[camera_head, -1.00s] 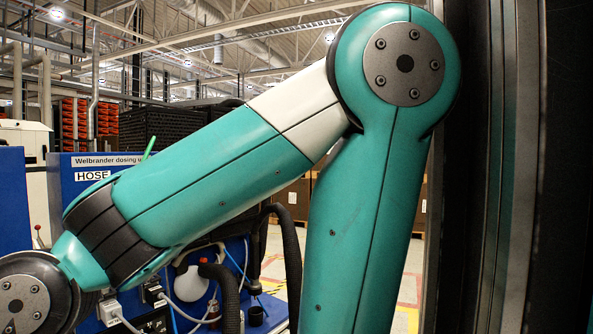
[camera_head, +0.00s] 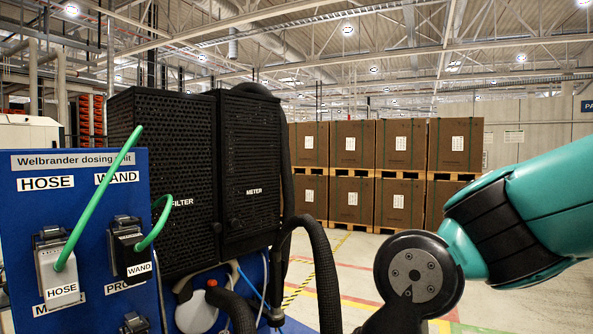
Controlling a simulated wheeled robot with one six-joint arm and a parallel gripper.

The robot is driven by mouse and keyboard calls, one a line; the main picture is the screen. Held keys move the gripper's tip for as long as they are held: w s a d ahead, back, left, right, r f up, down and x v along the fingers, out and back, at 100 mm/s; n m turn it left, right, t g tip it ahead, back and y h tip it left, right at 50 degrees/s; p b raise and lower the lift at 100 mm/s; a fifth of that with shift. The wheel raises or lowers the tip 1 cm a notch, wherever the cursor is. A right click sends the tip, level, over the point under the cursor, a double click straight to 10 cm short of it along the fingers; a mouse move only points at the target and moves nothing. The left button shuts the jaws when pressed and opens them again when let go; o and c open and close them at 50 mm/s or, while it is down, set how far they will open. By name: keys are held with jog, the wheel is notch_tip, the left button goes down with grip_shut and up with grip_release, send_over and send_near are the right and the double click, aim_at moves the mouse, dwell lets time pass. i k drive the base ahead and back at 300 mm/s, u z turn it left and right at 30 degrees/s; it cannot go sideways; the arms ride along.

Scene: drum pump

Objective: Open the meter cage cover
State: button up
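The meter cage (camera_head: 249,165) is a black perforated box labelled METER, to the left of the picture's middle. Its front cover looks closed, with small dark knobs low on it. A similar black cage labelled FILTER (camera_head: 165,180) stands directly to its left. My arm comes in from the right edge, with its wrist joint at lower right, apart from the cage. My gripper is outside the picture.
A blue panel (camera_head: 88,235) with HOSE and WAND plugs and green cables stands at left. A thick black hose (camera_head: 325,270) hangs right of the meter cage. Stacked brown boxes (camera_head: 355,145) on pallets stand behind. Floor between looks clear.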

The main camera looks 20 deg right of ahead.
aim_at(250, 124)
jog(key=k, duration=0.5)
jog(key=z, duration=0.75)
jog(key=i, duration=0.75)
jog(key=u, duration=1.55)
